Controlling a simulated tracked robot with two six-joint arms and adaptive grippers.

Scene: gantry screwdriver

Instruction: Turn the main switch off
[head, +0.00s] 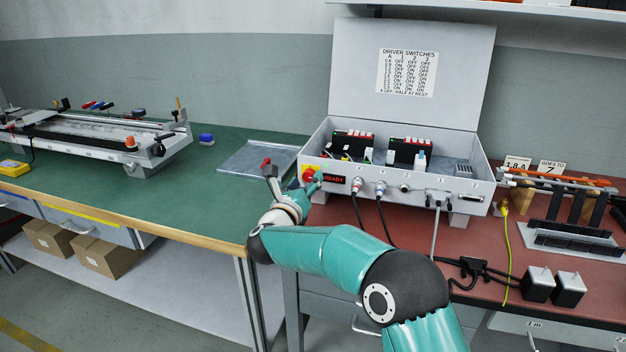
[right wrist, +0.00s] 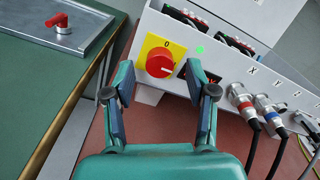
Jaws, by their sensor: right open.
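The main switch is a red rotary knob (right wrist: 159,63) on a yellow plate marked 0 at the top. It is on the left end of the grey control box's front and also shows in the head view (head: 308,174). A small white mark on the knob sits toward its lower right, away from the 0. My right gripper (right wrist: 164,88) is open and empty, its two fingers spread in front of the knob, one on each side in the wrist view. I see no contact with it. In the head view the right gripper (head: 291,181) is small beside the switch. My left gripper is not in view.
The control box (head: 459,184) has its lid open and a display reading READY (head: 334,180). Cables (head: 385,215) hang from its front. A grey tray (head: 240,157) with a red-handled piece (right wrist: 61,23) lies left of the box. A rack (head: 570,235) stands at right.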

